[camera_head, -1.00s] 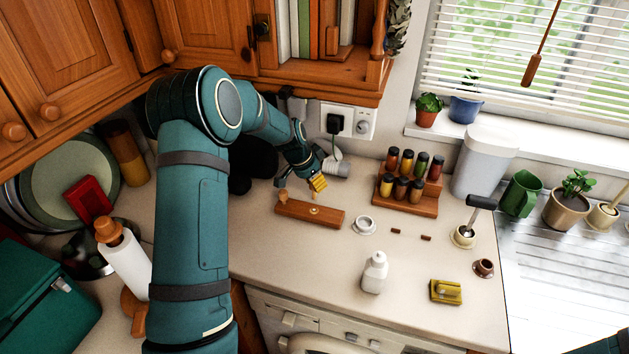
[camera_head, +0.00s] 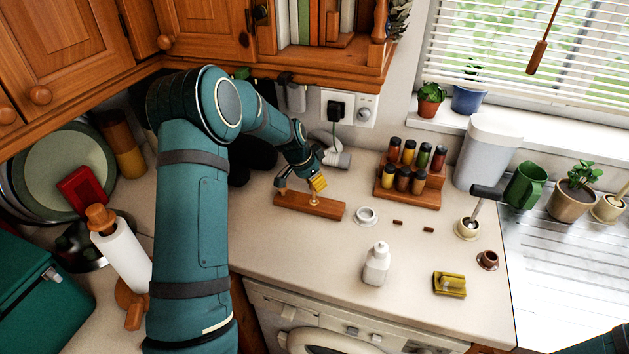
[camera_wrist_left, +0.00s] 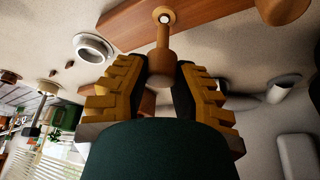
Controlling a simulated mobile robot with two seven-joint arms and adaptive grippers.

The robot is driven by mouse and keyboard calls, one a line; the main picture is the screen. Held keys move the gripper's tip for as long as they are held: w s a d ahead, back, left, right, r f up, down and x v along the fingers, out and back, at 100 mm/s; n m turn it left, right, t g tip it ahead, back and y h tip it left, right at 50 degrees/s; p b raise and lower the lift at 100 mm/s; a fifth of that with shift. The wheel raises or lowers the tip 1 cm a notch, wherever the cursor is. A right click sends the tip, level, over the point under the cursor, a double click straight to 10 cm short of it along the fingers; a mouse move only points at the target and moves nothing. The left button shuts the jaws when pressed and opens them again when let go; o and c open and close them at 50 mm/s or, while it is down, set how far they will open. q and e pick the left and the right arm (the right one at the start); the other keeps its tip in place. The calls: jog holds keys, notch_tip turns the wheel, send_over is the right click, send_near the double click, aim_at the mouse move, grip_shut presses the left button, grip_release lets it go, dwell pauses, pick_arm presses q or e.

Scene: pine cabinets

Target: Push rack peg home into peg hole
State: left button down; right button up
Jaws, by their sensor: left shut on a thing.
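The rack is a long wooden bar (camera_head: 331,210) lying on the counter; its underside-edge side also shows in the wrist view (camera_wrist_left: 205,10). My left gripper (camera_head: 318,184), with yellow ridged fingers, is just above the bar's right half. In the wrist view the left gripper (camera_wrist_left: 160,90) is shut on a wooden peg (camera_wrist_left: 163,50), with a finger on each side of its thick end. The peg's thin end meets the bar at a pale round hole (camera_wrist_left: 163,16); how deep it sits I cannot tell. Another rounded peg (camera_head: 282,186) stands at the bar's left end. My right gripper is out of view.
A white cup (camera_head: 366,215) stands right of the bar, with a spice rack (camera_head: 408,201) behind it. Two small brown pieces lie nearby. A white bottle (camera_head: 376,265) and yellow sponge (camera_head: 450,284) are in front. A grey cylinder (camera_head: 338,160) lies behind the gripper.

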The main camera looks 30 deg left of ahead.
pick_arm(q)
jog(key=shift+f+b, duration=1.1)
jog(key=shift+f, duration=0.05)
dwell(0.3)
jog(key=shift+f+b, duration=0.5)
jog(key=shift+f, duration=0.1)
jog(key=shift+f, duration=0.1)
jog(key=c, duration=0.8)
grip_release()
jog(key=v, duration=0.5)
jog(key=w+p+v, duration=0.1)
jog(key=v, duration=0.4)
jog(key=p+v, duration=0.1)
jog(key=v, duration=0.4)
jog(key=shift+w+d+r, duration=0.1)
jog(key=shift+d+r, duration=0.1)
jog(key=shift+r, duration=0.5)
